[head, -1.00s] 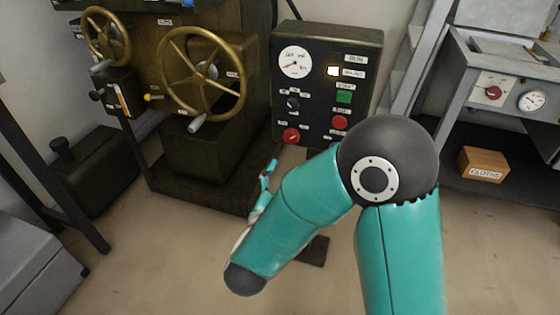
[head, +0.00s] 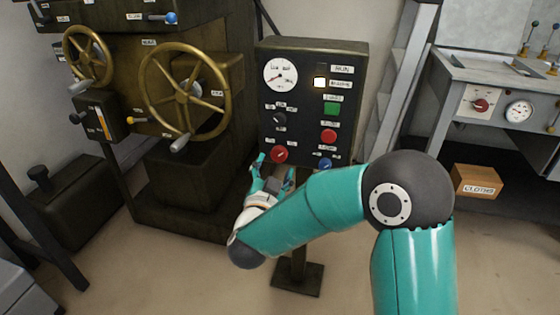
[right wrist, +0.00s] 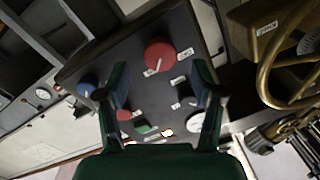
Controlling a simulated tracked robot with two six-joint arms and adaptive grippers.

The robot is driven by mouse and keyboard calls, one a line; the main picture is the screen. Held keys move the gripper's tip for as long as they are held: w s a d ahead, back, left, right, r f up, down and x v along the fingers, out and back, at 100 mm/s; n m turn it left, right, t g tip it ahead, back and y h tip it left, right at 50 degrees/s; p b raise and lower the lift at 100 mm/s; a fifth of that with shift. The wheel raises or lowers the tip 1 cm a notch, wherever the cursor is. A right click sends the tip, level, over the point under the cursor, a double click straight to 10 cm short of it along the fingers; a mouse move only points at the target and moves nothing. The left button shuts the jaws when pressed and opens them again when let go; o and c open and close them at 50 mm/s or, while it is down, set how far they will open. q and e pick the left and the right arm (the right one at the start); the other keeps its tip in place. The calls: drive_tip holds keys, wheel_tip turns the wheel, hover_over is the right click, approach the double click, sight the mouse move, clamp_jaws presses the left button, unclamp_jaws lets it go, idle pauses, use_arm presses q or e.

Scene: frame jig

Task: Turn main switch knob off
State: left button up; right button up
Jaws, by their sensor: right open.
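A dark control panel (head: 303,135) stands on a post in the head view. A red knob (head: 279,154) with a white pointer line sits at its lower left; its small label is too small to read, so I take it as the main switch knob. The knob shows large in the right wrist view (right wrist: 160,55), with its line slanting. My right gripper (head: 274,172) is open just below and in front of the knob. In the right wrist view its two fingers are apart with the knob beyond the gap, not between the tips. My left gripper is not in view.
The panel also bears a black selector (head: 279,118), a green button (head: 331,108), a red button (head: 328,136), a blue knob (head: 325,164) and a round gauge (head: 281,75). A machine with brass handwheels (head: 184,92) stands left. A cardboard box (head: 477,181) lies right.

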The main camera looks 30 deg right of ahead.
sight(278, 157)
drive_tip(key=shift+b+x, duration=0.35)
drive_tip(key=shift+x, duration=2)
